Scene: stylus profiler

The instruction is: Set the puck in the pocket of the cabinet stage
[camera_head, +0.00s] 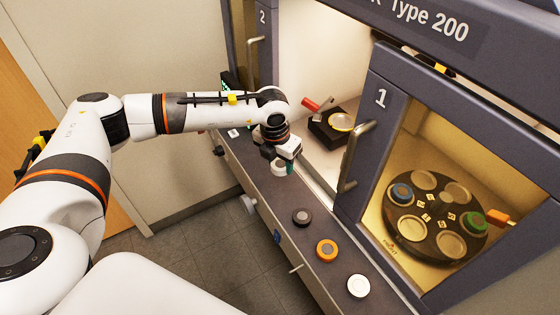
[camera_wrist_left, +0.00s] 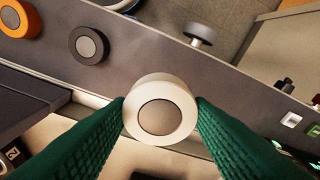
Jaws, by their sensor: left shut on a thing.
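My left gripper (camera_head: 284,158) is shut on a white puck (camera_head: 279,169) with a grey-brown centre, over the dark ledge in front of the cabinet. In the left wrist view the puck (camera_wrist_left: 160,108) sits between the two green fingers, one on each side. I cannot tell whether it touches the ledge. The cabinet stage (camera_head: 324,134) is a black block inside the bright open bay, behind and right of the gripper. A round pale pocket with a yellow rim (camera_head: 341,121) shows on its top, and a red lever (camera_head: 311,104) at its left. My right gripper is not in view.
The ledge (camera_head: 268,199) also holds a dark puck (camera_head: 302,216), an orange puck (camera_head: 326,250) and another white puck (camera_head: 358,286). Door 1 (camera_head: 385,110) with its handle (camera_head: 356,150) stands right of the bay. Behind it is a black carousel (camera_head: 437,212) with several round seats.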

